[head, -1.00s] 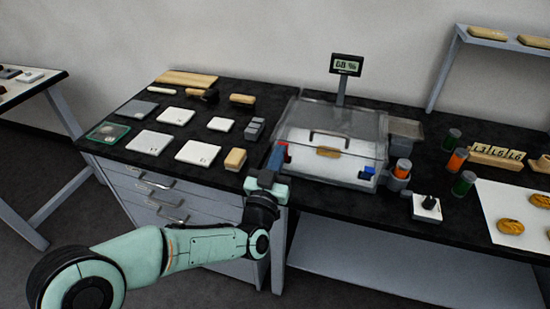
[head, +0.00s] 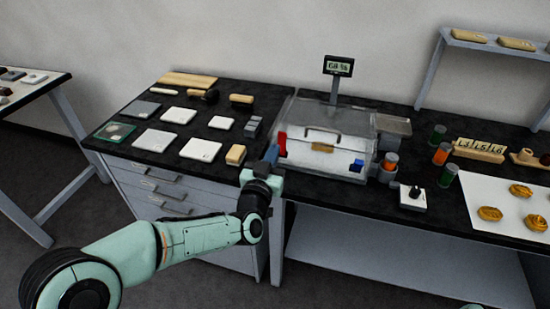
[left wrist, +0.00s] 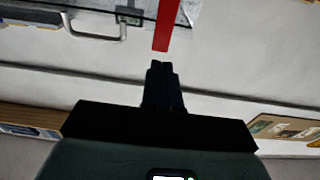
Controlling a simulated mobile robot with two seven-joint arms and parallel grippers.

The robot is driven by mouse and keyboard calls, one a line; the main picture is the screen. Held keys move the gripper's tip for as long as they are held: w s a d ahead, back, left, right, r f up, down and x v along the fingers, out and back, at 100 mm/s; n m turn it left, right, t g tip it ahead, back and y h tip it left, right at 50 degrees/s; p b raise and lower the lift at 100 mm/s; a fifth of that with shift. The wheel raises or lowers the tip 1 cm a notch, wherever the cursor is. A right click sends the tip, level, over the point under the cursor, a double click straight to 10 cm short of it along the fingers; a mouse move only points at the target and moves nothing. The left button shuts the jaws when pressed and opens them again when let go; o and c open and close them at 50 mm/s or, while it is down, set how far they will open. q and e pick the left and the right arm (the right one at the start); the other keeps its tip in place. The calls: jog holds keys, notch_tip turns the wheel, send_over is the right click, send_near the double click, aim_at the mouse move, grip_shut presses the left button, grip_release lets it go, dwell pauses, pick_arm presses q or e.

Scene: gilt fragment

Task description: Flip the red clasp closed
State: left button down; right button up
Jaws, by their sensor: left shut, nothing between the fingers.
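The red clasp (head: 282,144) stands as an upright bar at the front left corner of a clear lidded box (head: 318,166). In the left wrist view the red clasp (left wrist: 163,26) is a long flat bar just beyond the fingertips, with a small gap seeming to lie between. My left gripper (head: 272,152) is beside the clasp, to its left and slightly in front. Its dark fingers are together and empty in the left wrist view (left wrist: 162,66). A blue clasp (head: 357,166) sits at the box's front right. My right gripper is out of view.
White tiles (head: 199,150) and a wooden block (head: 235,155) lie on the black bench left of the box. A display (head: 338,66) stands behind it. Orange and green jars (head: 441,154) and a white switch block (head: 413,198) stand to the right.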

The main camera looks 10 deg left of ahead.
pick_arm(q)
jog(key=s, duration=1)
jog(key=shift+a, duration=0.2)
